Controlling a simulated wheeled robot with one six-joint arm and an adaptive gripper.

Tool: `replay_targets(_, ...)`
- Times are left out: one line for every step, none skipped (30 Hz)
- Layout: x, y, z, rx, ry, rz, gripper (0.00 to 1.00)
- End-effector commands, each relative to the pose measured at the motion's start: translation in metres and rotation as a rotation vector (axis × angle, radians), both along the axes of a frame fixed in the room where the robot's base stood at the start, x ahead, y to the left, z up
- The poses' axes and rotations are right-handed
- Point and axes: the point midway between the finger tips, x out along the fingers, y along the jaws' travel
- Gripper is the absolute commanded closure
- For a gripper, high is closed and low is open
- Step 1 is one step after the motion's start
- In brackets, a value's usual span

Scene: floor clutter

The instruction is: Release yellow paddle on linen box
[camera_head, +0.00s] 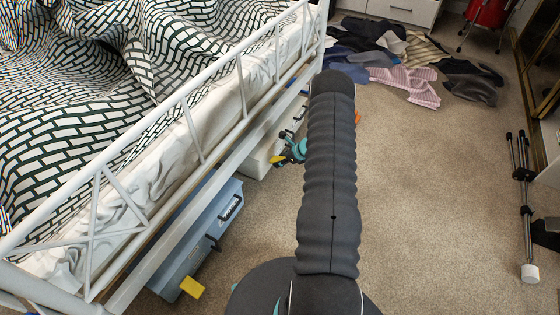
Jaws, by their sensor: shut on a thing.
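My gripper (283,157) shows small at the left of my dark arm, beside the bed's lower rail. It is shut on a small yellow thing, which I take for the yellow paddle (276,160); only a bit of it shows. Below and left of it is a pale box (259,164) partly under the bed, which looks like the linen box. The gripper appears over or just beside that box's right end; I cannot tell whether the paddle touches it. My arm hides part of the area to the right.
A blue-grey box (203,240) with dark latches sits under the bed, with a yellow block (192,287) at its near end. The white bed frame (180,105) borders the left. Clothes (405,70) lie at the back. A tripod (526,200) is at right. Carpet between is clear.

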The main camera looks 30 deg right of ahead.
Motion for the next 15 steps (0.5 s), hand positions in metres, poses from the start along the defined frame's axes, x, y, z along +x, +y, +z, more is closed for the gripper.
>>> replay_targets(0.0019, 0.0033, 0.0015, -0.004, 0.008, 0.004, 1.00)
replay_targets(0.0024, 0.0044, 0.0017, -0.006, 0.012, 0.005, 1.00)
replay_targets(0.0029, 0.0055, 0.0018, -0.009, 0.017, 0.006, 1.00)
replay_targets(0.0033, 0.0061, 0.0018, -0.010, 0.020, 0.008, 1.00)
replay_targets(0.0035, 0.0066, 0.0018, -0.012, 0.022, 0.008, 1.00)
replay_targets(0.0038, 0.0071, 0.0018, -0.014, 0.024, 0.009, 1.00)
replay_targets(0.0039, 0.0073, 0.0017, -0.014, 0.025, 0.010, 1.00)
replay_targets(0.0040, 0.0076, 0.0017, -0.015, 0.026, 0.010, 1.00)
replay_targets(0.0041, 0.0078, 0.0016, -0.015, 0.026, 0.010, 1.00)
replay_targets(0.0042, 0.0078, 0.0016, -0.015, 0.027, 0.010, 1.00)
replay_targets(0.0042, 0.0079, 0.0016, -0.015, 0.026, 0.011, 1.00)
replay_targets(0.0042, 0.0079, 0.0016, -0.015, 0.026, 0.011, 1.00)
replay_targets(0.0042, 0.0080, 0.0015, -0.015, 0.026, 0.011, 1.00)
replay_targets(0.0042, 0.0080, 0.0015, -0.015, 0.026, 0.011, 1.00)
replay_targets(0.0041, 0.0080, 0.0014, -0.015, 0.026, 0.011, 1.00)
